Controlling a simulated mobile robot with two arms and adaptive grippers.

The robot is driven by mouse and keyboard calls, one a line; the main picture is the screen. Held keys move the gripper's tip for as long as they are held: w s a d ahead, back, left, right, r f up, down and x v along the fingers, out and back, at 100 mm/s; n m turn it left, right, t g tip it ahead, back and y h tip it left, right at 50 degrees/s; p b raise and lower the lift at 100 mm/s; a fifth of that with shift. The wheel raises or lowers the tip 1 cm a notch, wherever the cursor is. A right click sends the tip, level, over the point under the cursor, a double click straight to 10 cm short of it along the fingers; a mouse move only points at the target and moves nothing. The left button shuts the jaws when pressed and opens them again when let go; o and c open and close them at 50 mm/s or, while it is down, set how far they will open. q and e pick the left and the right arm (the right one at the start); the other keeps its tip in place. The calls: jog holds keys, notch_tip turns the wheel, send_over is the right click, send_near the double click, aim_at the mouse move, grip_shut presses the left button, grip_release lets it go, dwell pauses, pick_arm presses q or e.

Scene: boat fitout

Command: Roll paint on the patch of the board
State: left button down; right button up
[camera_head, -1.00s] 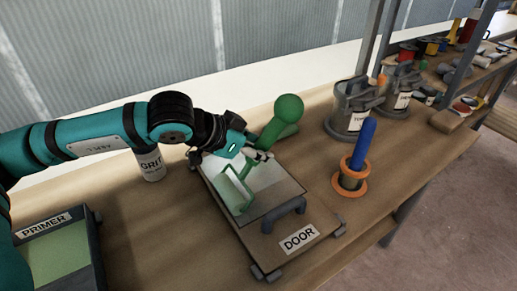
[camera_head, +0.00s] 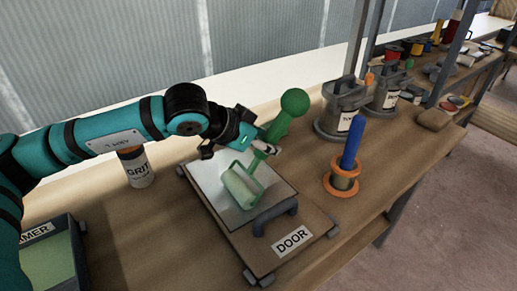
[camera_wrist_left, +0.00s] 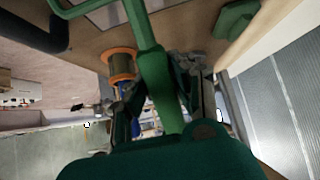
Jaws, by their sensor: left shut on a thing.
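The board marked DOOR (camera_head: 262,255) lies on the bench with a pale grey-white patch (camera_head: 207,171) on it and a dark handle (camera_head: 275,215) near its front. My left gripper (camera_head: 262,147) is shut on the green paint roller (camera_head: 290,108), by the handle. The roller's pale green head (camera_head: 241,186) is over the patch and seems to rest on it; exact contact cannot be told. The roller frame also shows in the left wrist view (camera_wrist_left: 150,60). The green PRIMER tray (camera_head: 50,262) is at lower left, partly hidden by my arm. My right gripper is not in view.
A GRIT can (camera_head: 137,168) stands left of the board. An orange spool with a blue rod (camera_head: 345,175) stands right of it, with grey lidded tins (camera_head: 343,110) behind. Bare bench (camera_head: 165,235) lies between the tray and board.

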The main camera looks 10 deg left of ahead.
pick_arm(q)
jog(key=shift+w+d, duration=0.2)
jog(key=shift+d, duration=0.05)
jog(key=shift+w+d+b, duration=0.55)
jog(key=shift+w+d, duration=0.8)
jog(key=shift+w, duration=0.25)
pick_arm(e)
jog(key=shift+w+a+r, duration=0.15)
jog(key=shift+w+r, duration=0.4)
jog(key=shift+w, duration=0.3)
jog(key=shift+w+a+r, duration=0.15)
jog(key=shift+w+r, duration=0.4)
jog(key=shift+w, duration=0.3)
pick_arm(q)
jog(key=w+d, duration=0.3)
jog(key=shift+w+d+b, duration=0.15)
jog(key=shift+w+b, duration=0.1)
jog(key=shift+b, duration=0.05)
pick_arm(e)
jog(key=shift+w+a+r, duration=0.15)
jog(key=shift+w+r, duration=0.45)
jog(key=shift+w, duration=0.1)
